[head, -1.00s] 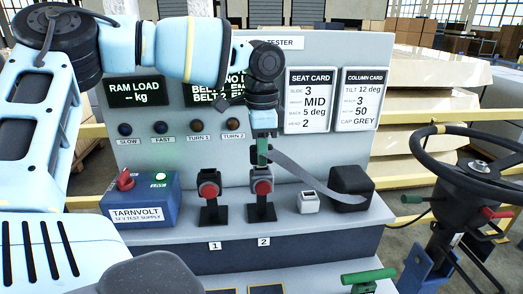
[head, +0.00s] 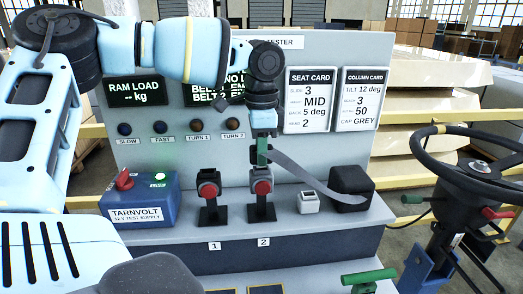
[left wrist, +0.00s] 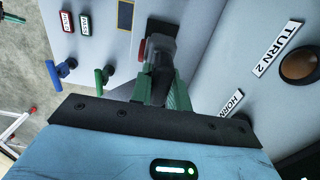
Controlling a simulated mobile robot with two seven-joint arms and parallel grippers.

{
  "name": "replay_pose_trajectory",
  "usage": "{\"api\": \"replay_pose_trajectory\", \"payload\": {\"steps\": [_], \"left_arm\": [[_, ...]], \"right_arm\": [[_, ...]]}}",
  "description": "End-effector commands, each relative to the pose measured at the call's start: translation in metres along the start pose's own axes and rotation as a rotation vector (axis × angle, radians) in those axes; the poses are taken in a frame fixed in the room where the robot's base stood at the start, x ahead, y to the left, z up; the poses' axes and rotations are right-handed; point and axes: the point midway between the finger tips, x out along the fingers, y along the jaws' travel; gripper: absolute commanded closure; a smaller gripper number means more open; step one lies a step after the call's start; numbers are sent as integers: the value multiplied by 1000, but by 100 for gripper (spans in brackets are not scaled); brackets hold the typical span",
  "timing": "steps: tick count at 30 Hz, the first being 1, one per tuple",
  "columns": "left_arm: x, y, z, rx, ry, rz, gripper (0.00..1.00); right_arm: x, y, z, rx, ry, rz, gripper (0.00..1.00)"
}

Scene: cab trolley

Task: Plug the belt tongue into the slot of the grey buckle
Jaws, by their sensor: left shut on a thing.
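My left gripper (head: 262,152) points down right above the buckle on stand 2 (head: 262,187), which has a red button. It is shut on the belt tongue, which is mostly hidden by the green fingers. The grey belt strap (head: 305,170) runs from the gripper down to the dark box (head: 350,188) at the right. In the left wrist view, the green fingers (left wrist: 160,92) meet a dark grey part with a red patch (left wrist: 143,48) beside it. I cannot tell whether the tongue is inside the slot. A similar buckle on stand 1 (head: 208,187) stands to the left. My right gripper is not in view.
A blue supply box (head: 140,205) stands left on the bench ledge. A small light-grey block (head: 309,202) sits between stand 2 and the dark box. The tester panel (head: 300,150) rises close behind. A steering wheel (head: 475,160) is at the right, and a green handle (head: 369,277) is low in front.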

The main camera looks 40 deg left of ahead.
Motion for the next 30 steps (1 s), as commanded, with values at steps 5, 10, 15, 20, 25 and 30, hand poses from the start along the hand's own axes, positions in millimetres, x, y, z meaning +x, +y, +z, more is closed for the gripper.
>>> {"api": "replay_pose_trajectory", "payload": {"steps": [5,10,15,20,25,30], "left_arm": [[0,0,0,0,1,0,100],[1,0,0,0,0,0,100],[4,0,0,0,0,0,100],[7,0,0,0,0,0,100],[10,0,0,-1,1,1,100],[10,0,0,-1,1,0,68]], "right_arm": [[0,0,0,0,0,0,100],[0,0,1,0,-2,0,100],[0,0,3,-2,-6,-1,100],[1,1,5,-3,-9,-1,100],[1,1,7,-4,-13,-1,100],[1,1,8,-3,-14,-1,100]]}}
